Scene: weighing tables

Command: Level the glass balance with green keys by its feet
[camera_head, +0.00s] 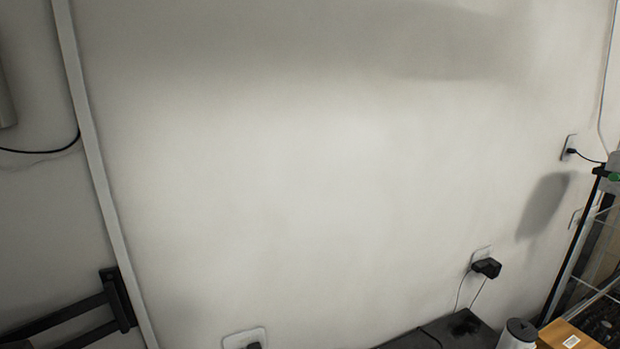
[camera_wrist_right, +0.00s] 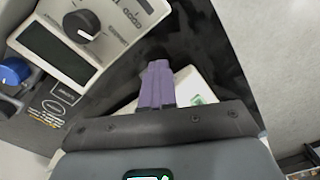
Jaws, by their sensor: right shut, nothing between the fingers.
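The glass balance cannot be clearly made out in either view. In the right wrist view my right gripper (camera_wrist_right: 156,68) is shut and empty, its purple fingers together over a dark surface. Just behind the fingers is part of a white object (camera_wrist_right: 193,84) with a small green mark; the gripper hides most of it, so I cannot tell if it is the balance. No balance feet show. My left gripper is not in view.
In the right wrist view a pale device (camera_wrist_right: 125,25) with a knob and a dark display is left of the fingers, near a blue knob (camera_wrist_right: 14,71). The head view shows mostly bare wall (camera_head: 300,180), a black box (camera_head: 455,332) and a cylindrical container (camera_head: 517,335).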

